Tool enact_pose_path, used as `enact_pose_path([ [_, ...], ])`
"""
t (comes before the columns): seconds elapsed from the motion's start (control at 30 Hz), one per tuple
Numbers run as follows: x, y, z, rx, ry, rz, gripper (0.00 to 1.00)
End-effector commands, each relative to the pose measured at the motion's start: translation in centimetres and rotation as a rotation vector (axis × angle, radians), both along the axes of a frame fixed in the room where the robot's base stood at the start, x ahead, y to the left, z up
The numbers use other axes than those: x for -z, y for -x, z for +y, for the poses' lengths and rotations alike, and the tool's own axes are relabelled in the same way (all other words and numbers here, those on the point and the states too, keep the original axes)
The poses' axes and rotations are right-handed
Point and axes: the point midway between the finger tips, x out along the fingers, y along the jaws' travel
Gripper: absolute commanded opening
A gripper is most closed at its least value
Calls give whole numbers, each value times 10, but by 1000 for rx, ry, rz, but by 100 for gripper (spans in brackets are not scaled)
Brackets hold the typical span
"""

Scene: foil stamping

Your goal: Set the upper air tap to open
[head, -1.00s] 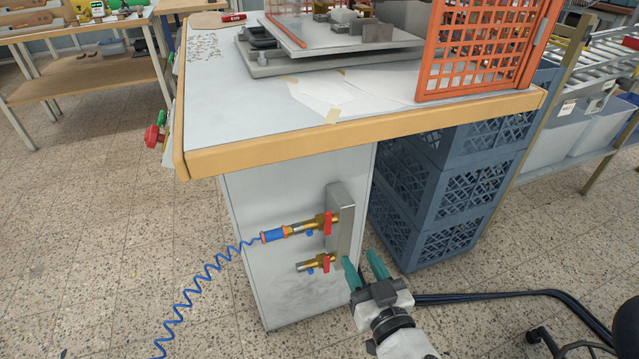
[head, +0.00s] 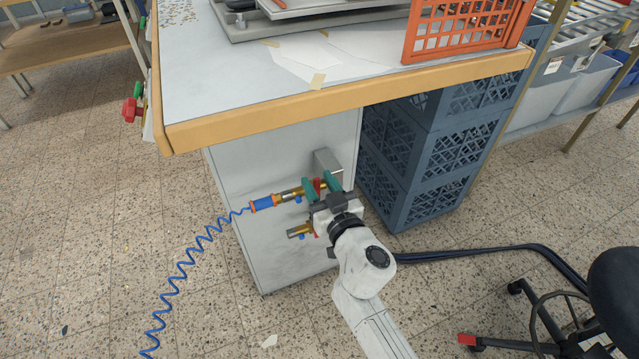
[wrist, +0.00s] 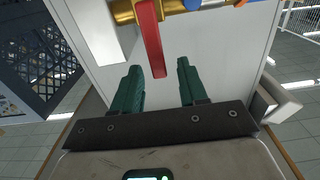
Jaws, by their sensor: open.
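The upper air tap (head: 290,194) is a brass valve with a red lever on the side of the white cabinet. In the wrist view its brass body (wrist: 124,12) is at the top, and the red lever (wrist: 150,38) lies crosswise to it, pointing toward me. My gripper (head: 320,182) is open at the tap. In the wrist view its green fingers (wrist: 158,68) stand either side of the lever's end, the left finger closer. I see no clear contact. The blue hose fitting (head: 264,204) is on the tap's left. In the head view my gripper partly hides the lever.
The worktop edge (head: 350,105) overhangs above. Blue crates (head: 430,150) stand right of the cabinet, a chair (head: 612,285) at far right. A coiled blue hose (head: 185,265) hangs left.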

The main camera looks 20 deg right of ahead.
Motion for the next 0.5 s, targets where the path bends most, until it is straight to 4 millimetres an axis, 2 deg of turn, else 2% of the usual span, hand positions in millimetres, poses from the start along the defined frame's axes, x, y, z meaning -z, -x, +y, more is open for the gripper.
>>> enact_pose_path([
  [0.3, 0, -2, 0, 0, 0, 0, 42],
  [0.5, 0, -2, 0, 0, 0, 0, 22],
])
